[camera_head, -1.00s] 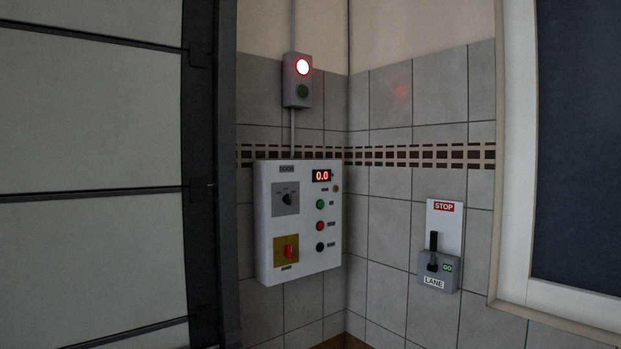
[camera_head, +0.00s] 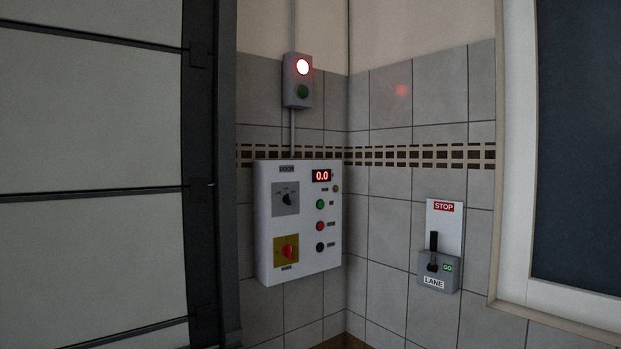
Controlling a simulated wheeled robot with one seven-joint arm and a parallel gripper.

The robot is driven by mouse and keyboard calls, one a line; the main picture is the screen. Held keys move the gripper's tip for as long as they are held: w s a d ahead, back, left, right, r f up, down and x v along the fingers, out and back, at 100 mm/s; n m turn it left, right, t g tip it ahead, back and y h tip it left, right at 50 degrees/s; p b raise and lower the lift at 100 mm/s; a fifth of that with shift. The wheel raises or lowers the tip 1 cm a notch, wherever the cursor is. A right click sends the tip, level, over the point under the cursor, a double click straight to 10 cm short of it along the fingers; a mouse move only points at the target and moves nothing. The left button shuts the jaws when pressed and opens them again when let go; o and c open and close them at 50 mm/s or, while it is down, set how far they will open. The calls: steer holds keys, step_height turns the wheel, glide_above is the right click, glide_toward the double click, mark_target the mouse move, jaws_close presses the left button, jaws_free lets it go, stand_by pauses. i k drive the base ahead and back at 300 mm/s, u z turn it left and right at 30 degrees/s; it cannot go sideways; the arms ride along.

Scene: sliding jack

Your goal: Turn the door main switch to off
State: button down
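The white DOOR control box (camera_head: 264,230) hangs on the tiled wall left of the corner. The door main switch, a red rotary handle (camera_head: 290,252) on a yellow plate (camera_head: 279,261), is at its lower left. The handle looks roughly upright; its position marks are too small to read. Above it is a black selector knob (camera_head: 287,199) on a grey plate. A display (camera_head: 321,176) reads 0.0 in red. Green, red and black buttons run down the right side of the box. My gripper is not in view.
A signal box (camera_head: 297,80) above has its red lamp lit and its green lamp dark. A large panelled door (camera_head: 90,120) fills the left. A framed dark panel (camera_head: 580,140) is at right.

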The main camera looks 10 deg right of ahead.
mark_target(286, 251)
steer(key=u, duration=0.5)
steer(key=i, duration=1.95)
steer(key=z, duration=1.4)
steer(key=i, duration=0.45)
steer(key=z, duration=0.35)
